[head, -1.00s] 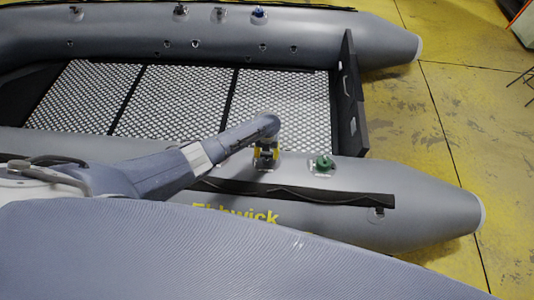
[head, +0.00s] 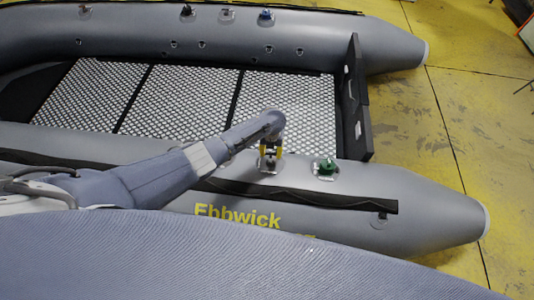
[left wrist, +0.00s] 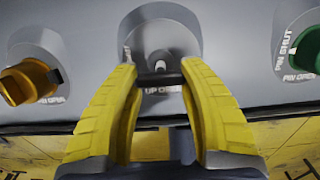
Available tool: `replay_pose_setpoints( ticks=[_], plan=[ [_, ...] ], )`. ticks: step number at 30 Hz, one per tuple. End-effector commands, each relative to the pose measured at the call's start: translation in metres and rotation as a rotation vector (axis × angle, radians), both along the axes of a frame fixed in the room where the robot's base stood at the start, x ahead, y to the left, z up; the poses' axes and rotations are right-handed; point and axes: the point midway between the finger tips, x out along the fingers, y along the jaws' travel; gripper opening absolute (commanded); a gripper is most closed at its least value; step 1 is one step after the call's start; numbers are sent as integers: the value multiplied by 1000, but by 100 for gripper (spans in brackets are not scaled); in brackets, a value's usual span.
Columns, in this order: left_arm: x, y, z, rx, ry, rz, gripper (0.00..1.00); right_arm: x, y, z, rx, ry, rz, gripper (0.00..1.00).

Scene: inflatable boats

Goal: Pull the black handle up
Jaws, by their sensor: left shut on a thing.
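The black handle (left wrist: 160,77) is a short dark bar on a round grey fitting on the near tube of the boat, with a metal pin above it. Lettering starting "UP" shows just below it. My left gripper (left wrist: 158,76) has its two yellow fingers shut on the handle, one at each end. In the head view my left gripper (head: 271,161) points down at the tube's top, and the handle is too small to make out there. My right gripper is not in view.
A green valve (head: 326,167) sits close to the right of my gripper; it also shows in the left wrist view (left wrist: 304,54). An orange knob (left wrist: 28,82) sits on the left. A black strip (head: 340,203) runs along the near tube. The yellow floor (head: 470,120) is open at right.

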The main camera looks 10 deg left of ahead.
Motion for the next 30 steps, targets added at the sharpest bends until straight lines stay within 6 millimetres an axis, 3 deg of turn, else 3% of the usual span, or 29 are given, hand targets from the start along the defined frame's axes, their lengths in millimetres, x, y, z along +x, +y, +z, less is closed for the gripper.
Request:
replay_pose_setpoints(
  ticks=[2,3,11,22,30],
  plan=[
    [9,3,7,1,-17,4,0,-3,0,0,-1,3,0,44],
    [10,3,7,1,-18,4,46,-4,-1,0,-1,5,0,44],
    [7,2,4,1,-12,3,76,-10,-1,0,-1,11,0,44],
    [5,1,7,0,-9,3,76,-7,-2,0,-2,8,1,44],
    [5,2,40,-1,-11,1,76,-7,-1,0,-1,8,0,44]
  ],
)
